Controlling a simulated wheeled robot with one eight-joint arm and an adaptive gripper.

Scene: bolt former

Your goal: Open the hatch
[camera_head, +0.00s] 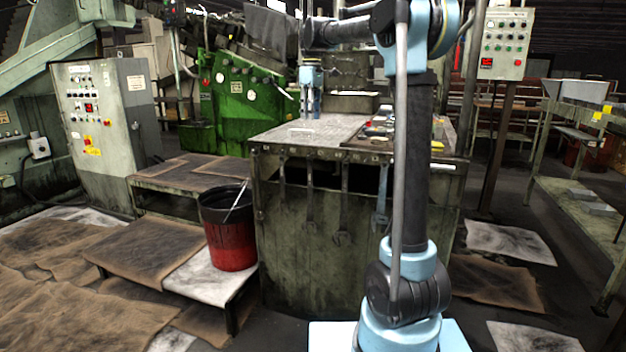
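A green machine (235,100) stands behind the workbench, left of centre, with a sloping green front panel. I cannot tell which part of it, if any, is the hatch. My gripper (311,112) hangs pointing down over the back left of the workbench top, to the right of the green machine and apart from it in the picture. The gripper is small in this view, so I cannot tell whether its fingers are open or shut. No held object shows.
The workbench (285,225) stands in front, with wrenches (344,200) hanging on its side. A red and black bucket (229,235) stands on a low platform at left. Control cabinets (105,115) stand far left. A shelf rack (570,185) is at right.

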